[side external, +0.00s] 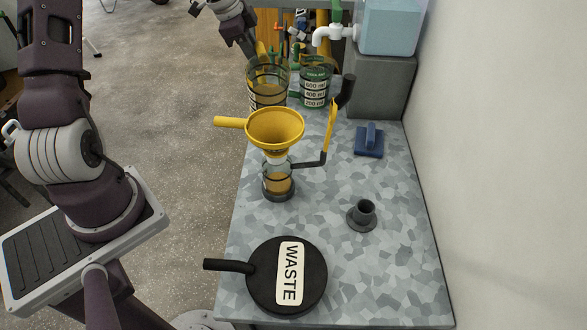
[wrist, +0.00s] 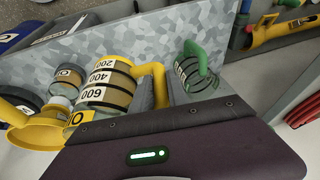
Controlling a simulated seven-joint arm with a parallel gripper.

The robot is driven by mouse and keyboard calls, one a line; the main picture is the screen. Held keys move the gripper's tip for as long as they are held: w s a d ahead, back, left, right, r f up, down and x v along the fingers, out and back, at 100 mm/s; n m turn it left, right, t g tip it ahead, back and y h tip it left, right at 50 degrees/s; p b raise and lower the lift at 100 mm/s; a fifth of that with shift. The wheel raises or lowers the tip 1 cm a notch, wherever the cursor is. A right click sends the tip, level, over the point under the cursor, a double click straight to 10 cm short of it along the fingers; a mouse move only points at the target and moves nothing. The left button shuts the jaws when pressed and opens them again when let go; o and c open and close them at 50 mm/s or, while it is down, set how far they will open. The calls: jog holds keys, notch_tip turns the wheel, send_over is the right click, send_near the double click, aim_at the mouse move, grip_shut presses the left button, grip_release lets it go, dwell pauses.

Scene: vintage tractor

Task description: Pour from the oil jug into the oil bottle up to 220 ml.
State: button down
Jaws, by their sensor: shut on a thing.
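The oil jug (side external: 268,88) is clear with dark bands and amber oil. It stands about upright behind the funnel; I cannot tell whether it touches the bench. The wrist view shows its 200, 400 and 600 labels (wrist: 104,77). My gripper (wrist: 160,92) is shut on its yellow handle (wrist: 153,72). The oil bottle (side external: 278,181) stands upright on the bench, in front of the jug, with amber oil inside; its exact level is unreadable. A yellow funnel (side external: 275,128) sits over its mouth and also shows in the wrist view (wrist: 38,133).
A black and yellow bent piece (side external: 328,130) rises right of the funnel. The black WASTE lid (side external: 262,283), a dark flanged tube (side external: 364,213) and a blue block (side external: 370,140) occupy the bench (side external: 400,250).

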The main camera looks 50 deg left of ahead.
jog(key=shift+s+d+r+t+y, duration=0.25)
jog(key=shift+d+r+y, duration=0.1)
jog(key=shift+r, duration=0.15)
jog(key=shift+s+d+r+t+y, duration=0.1)
jog(key=shift+d+r+t+y, duration=0.2)
jog(key=shift+r, duration=0.2)
jog(key=shift+s+d+r, duration=0.3)
jog(key=shift+s+d, duration=0.6)
jog(key=shift+s+d+r, duration=0.3)
jog(key=shift+s+d, duration=0.55)
jog(key=shift+s, duration=0.05)
jog(key=shift+s+d, duration=0.1)
jog(key=shift+s, duration=0.05)
jog(key=shift+r, duration=0.15)
jog(key=shift+s+d+r+m+t+y, duration=0.15)
jog(key=shift+r+m+t+y, duration=0.1)
jog(key=shift+r+y, duration=0.5)
jog(key=shift+w+d+r+m+t+y, duration=0.1)
jog(key=shift+d+r+m+t+y, duration=0.15)
jog(key=shift+r, duration=0.75)
jog(key=shift+a, duration=0.1)
jog(key=shift+r, duration=0.1)
jog(key=shift+s+d+r+t+y, duration=0.15)
jog(key=shift+d+r+t+y, duration=0.25)
jog(key=shift+r, duration=0.35)
jog(key=shift+s+d+r+t+y, duration=0.15)
jog(key=shift+r+y, duration=0.3)
jog(key=shift+r, duration=0.25)
